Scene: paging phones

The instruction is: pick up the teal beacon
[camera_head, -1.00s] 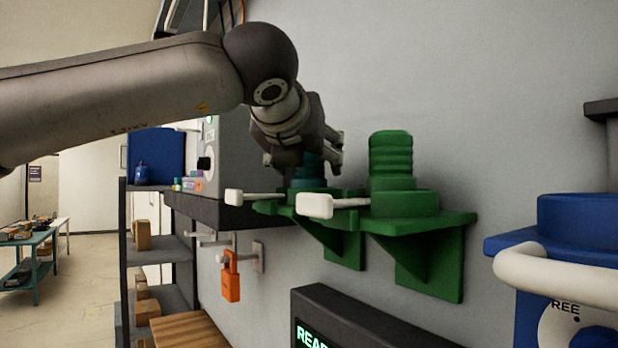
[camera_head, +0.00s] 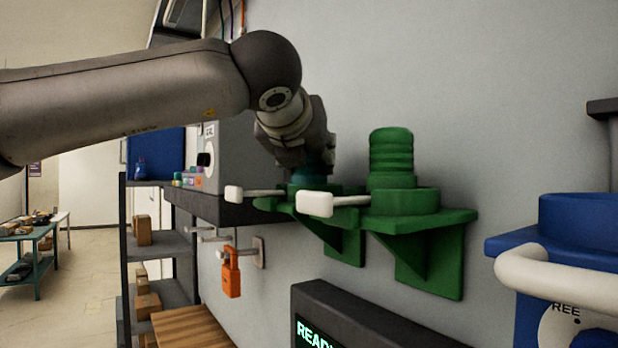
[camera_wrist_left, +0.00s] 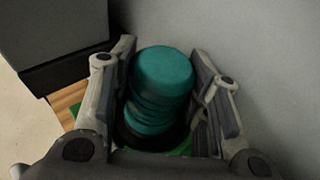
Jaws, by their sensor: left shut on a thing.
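The teal beacon (camera_wrist_left: 162,78) is a ribbed cylinder. In the left wrist view it stands between the two fingers of my left gripper (camera_wrist_left: 165,100). In the head view my left gripper (camera_head: 312,170) is over the far green wall bracket (camera_head: 345,248), and only a strip of the beacon (camera_head: 308,177) shows below the fingers. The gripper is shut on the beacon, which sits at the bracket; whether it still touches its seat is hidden. My right gripper is not in view.
A green ribbed beacon (camera_head: 391,158) stands on the nearer bracket, close to the right. White-ended levers (camera_head: 314,204) stick out in front. An orange padlock (camera_head: 231,272) hangs below left. A grey box on a dark shelf (camera_head: 225,207) is behind. A blue unit (camera_head: 585,222) stands at right.

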